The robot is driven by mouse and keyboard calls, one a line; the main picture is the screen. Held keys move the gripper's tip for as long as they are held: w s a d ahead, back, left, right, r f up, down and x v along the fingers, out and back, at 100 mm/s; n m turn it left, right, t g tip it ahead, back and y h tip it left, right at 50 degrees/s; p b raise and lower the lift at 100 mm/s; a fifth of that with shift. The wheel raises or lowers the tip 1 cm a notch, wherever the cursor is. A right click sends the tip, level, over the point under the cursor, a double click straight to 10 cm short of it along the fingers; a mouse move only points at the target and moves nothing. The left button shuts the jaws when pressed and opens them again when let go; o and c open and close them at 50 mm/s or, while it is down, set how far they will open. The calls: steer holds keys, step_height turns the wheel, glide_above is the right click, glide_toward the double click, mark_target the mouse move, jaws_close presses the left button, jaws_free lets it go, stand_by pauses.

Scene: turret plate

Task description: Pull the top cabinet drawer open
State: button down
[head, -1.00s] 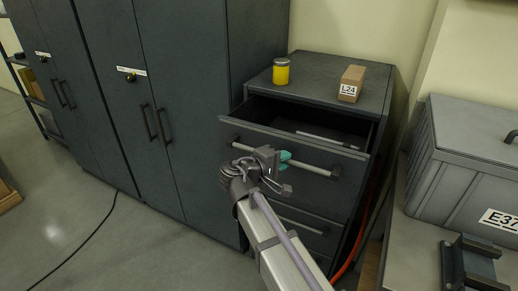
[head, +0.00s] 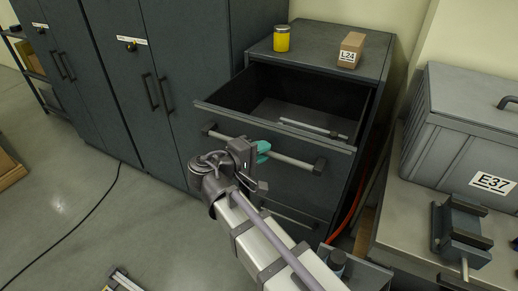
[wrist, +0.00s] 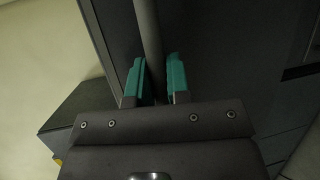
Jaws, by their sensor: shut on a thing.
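The dark grey drawer cabinet (head: 376,68) stands beside the tall lockers. Its top drawer (head: 222,112) is pulled well out, and its inside shows with a thin pale rod (head: 312,128) lying in it. The drawer's light bar handle (head: 290,159) runs across its front. My gripper (head: 263,150) is at the middle of this handle, shut on it. In the wrist view the handle (wrist: 150,40) passes between the two teal fingers (wrist: 157,80). Part of the handle is hidden behind my gripper in the head view.
A yellow jar (head: 281,40) and a brown box labelled L24 (head: 351,48) stand on the cabinet top. At right, a bench (head: 400,215) holds a grey case marked E37 (head: 455,130) and a dark clamp-like fixture (head: 460,232). The floor at left is mostly clear, with a black cable.

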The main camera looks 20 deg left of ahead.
steer(key=c, duration=1.1)
jaws_free()
steer(key=shift+a, duration=0.1)
steer(key=p+v, duration=0.2)
steer(key=v, duration=0.8)
steer(key=shift+s+a+r, duration=0.15)
steer(key=shift+s+a, duration=0.05)
steer(key=shift+s, duration=0.1)
